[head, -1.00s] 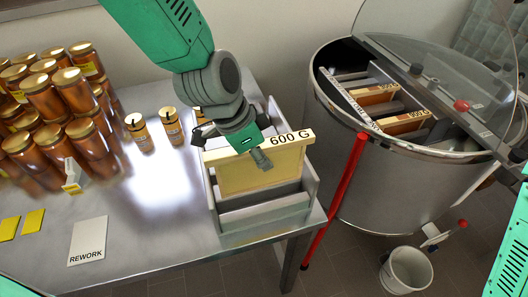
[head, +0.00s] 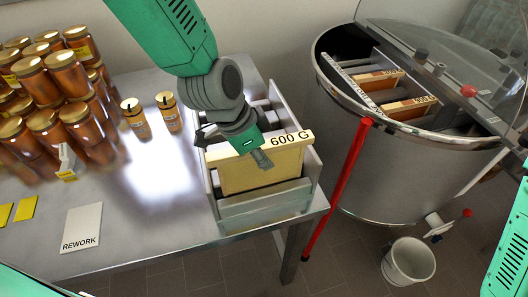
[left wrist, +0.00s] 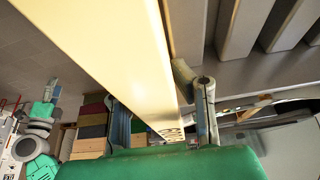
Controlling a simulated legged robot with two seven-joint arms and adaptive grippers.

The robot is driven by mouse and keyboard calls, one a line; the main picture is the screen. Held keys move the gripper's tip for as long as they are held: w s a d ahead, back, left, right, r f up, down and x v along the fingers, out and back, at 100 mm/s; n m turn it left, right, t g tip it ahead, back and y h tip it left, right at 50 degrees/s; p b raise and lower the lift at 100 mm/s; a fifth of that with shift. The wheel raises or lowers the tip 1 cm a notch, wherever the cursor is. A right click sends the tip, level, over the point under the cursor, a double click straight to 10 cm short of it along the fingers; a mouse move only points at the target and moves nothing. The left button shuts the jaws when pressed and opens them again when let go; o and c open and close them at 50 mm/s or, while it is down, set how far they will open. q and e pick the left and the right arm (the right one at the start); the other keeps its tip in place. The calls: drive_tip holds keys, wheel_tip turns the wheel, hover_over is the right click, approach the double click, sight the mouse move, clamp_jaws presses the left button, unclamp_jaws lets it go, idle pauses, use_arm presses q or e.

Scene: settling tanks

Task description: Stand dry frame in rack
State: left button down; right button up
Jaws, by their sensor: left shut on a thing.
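The frame (head: 262,170) is pale yellow, with a top bar marked "600 G". It stands upright at the grey slotted rack (head: 265,209) on the table, its lower part behind the rack's front slats. Whether its bottom rests in a slot is hidden. My left gripper (head: 238,147) is over the top bar and shut on it. In the left wrist view the frame's long pale bar (left wrist: 105,55) runs between the two fingers (left wrist: 160,118), and grey rack slats (left wrist: 237,25) show beyond. My right gripper is not in view.
A steel drum (head: 400,175) with a clear lid holds other frames (head: 408,107) at right. A red bar (head: 340,185) leans between table and drum. A white bucket (head: 408,262) is on the floor. Honey jars (head: 50,95) and a REWORK card (head: 82,228) are on the table.

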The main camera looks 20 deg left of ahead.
use_arm(q)
drive_tip(key=shift+f+b, duration=1)
drive_tip(key=shift+f, duration=0.85)
drive_tip(key=shift+f, duration=0.15)
drive_tip(key=c, duration=1.3)
unclamp_jaws()
drive_tip(key=shift+r, duration=0.2)
drive_tip(key=v, duration=1)
drive_tip(key=shift+a+r, duration=0.1)
drive_tip(key=shift+r, duration=0.05)
drive_tip(key=shift+s+a+r, duration=0.15)
drive_tip(key=shift+a+r, duration=0.05)
drive_tip(key=shift+r, duration=0.3)
